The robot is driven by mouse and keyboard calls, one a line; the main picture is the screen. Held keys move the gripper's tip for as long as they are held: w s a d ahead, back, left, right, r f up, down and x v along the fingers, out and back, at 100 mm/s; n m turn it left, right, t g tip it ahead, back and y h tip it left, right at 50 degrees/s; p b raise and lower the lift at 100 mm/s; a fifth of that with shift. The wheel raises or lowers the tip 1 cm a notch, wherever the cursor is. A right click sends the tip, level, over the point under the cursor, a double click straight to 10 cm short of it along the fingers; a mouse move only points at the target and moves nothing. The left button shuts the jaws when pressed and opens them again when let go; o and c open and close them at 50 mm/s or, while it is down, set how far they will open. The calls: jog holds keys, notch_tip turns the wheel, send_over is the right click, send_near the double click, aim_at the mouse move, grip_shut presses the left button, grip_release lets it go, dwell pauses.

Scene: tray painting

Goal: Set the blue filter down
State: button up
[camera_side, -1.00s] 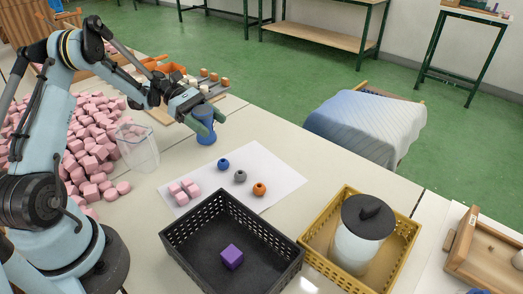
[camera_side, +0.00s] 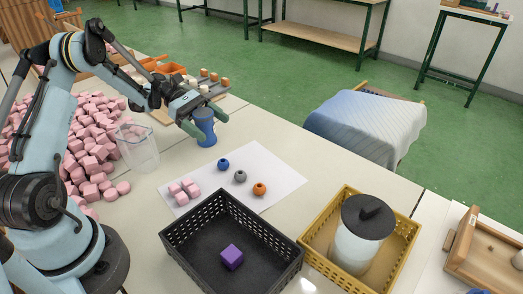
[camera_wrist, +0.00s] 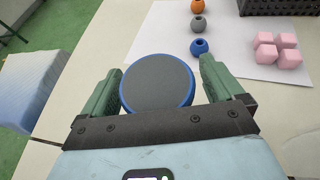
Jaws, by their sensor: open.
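The blue filter (camera_side: 205,126) stands upright on the white table, behind the sheet of white paper. In the wrist view its round grey top with a blue rim (camera_wrist: 157,82) lies between my fingers. My gripper (camera_side: 206,124) is open around the filter, with one green finger on each side. In the wrist view, the gripper (camera_wrist: 160,88) has a visible gap beside the filter at the right finger; the left finger is very close to it, and I cannot tell whether it touches.
White paper (camera_side: 265,171) holds blue, grey and orange beads and several pink cubes. A clear container (camera_side: 137,148) and a pink block pile (camera_side: 92,140) stand left. A black crate (camera_side: 177,245) with a purple cube and a yellow crate (camera_side: 407,232) with a lidded jar stand in front.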

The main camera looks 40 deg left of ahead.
aim_at(209, 115)
jog(key=r, duration=0.4)
jog(key=shift+s+d+r, duration=0.1)
jog(key=shift+d+r, duration=0.15)
jog(key=shift+d, duration=0.15)
jog(key=s+d+r+m+y, duration=0.3)
jog(key=d, duration=0.4)
jog(key=s+d+r+m+y, duration=0.2)
jog(key=s+d+r+m, duration=0.1)
jog(key=d, duration=0.4)
jog(key=s+a+m+t+y, duration=0.2)
jog(key=s+m+t+y, duration=0.2)
jog(key=m+y, duration=0.4)
jog(key=s+m, duration=0.1)
jog(key=m, duration=0.5)
jog(key=shift+s+a+f, duration=0.2)
jog(key=shift+s, duration=0.2)
